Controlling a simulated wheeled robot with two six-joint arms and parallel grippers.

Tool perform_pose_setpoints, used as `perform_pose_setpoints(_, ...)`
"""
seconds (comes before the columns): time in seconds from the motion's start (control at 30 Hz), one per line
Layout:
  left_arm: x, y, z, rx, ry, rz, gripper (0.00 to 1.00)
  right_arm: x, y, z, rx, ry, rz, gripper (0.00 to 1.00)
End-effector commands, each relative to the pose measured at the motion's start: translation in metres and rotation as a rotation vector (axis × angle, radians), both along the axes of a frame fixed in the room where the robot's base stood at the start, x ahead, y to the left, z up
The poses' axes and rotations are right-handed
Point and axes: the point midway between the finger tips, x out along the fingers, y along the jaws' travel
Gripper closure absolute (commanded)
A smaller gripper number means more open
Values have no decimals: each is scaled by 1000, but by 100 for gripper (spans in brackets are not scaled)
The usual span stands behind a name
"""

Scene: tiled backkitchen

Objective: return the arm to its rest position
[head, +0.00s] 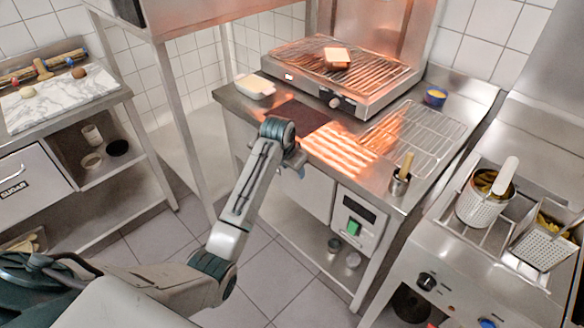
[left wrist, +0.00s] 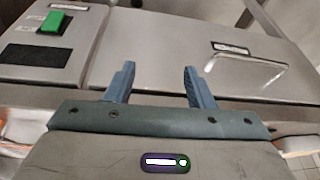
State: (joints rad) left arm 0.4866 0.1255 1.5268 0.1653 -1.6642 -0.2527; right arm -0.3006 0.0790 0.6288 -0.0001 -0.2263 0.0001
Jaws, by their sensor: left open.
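My left arm reaches in from the lower left of the head view. My left gripper (head: 298,158) is in front of the steel counter's near edge, partly hidden behind the arm's own wrist. In the left wrist view the left gripper (left wrist: 158,82) shows two blue fingers spread apart with nothing between them. The fingers point at the counter's front panels. My right gripper is not in either view.
A grill (head: 345,75) with toast (head: 337,57) stands on the counter. A white dish (head: 255,86), a wire rack (head: 415,138) and a brush pot (head: 400,182) are nearby. A fryer with baskets (head: 484,208) is at right. Tiled floor (head: 270,275) lies open below.

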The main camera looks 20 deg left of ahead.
Motion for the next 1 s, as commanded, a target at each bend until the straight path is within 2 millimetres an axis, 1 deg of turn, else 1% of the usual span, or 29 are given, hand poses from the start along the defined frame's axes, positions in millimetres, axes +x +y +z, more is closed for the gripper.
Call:
perform_pose_setpoints(0.43, 0, 0, 0, 0, 0, 0, 51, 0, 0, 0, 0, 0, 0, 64)
perform_pose_setpoints(0.47, 0, 0, -2, -1, 2, 1, 51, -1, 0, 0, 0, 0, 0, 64)
perform_pose_setpoints(0.53, -4, 1, -22, -1, 13, 11, 51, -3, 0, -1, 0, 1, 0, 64)
perform_pose_setpoints(0.57, -7, 1, -35, -2, 19, 17, 51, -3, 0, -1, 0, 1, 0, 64)
perform_pose_setpoints(0.67, -21, 4, -93, -3, 43, 48, 51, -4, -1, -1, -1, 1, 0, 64)
perform_pose_setpoints(0.7, -31, 6, -121, -2, 54, 63, 51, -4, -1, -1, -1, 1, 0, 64)
perform_pose_setpoints(0.77, -49, 8, -165, 0, 70, 85, 51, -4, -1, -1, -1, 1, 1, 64)
perform_pose_setpoints(0.8, -62, 10, -193, 3, 78, 99, 51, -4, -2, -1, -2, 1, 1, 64)
perform_pose_setpoints(0.87, -85, 12, -233, 7, 93, 120, 51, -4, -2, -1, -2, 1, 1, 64)
perform_pose_setpoints(0.9, -102, 14, -259, 9, 102, 131, 51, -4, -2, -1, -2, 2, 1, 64)
perform_pose_setpoints(0.97, -130, 16, -296, 17, 114, 147, 51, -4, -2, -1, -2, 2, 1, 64)
perform_pose_setpoints(1.0, -150, 18, -319, 20, 123, 157, 51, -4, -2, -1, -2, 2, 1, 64)
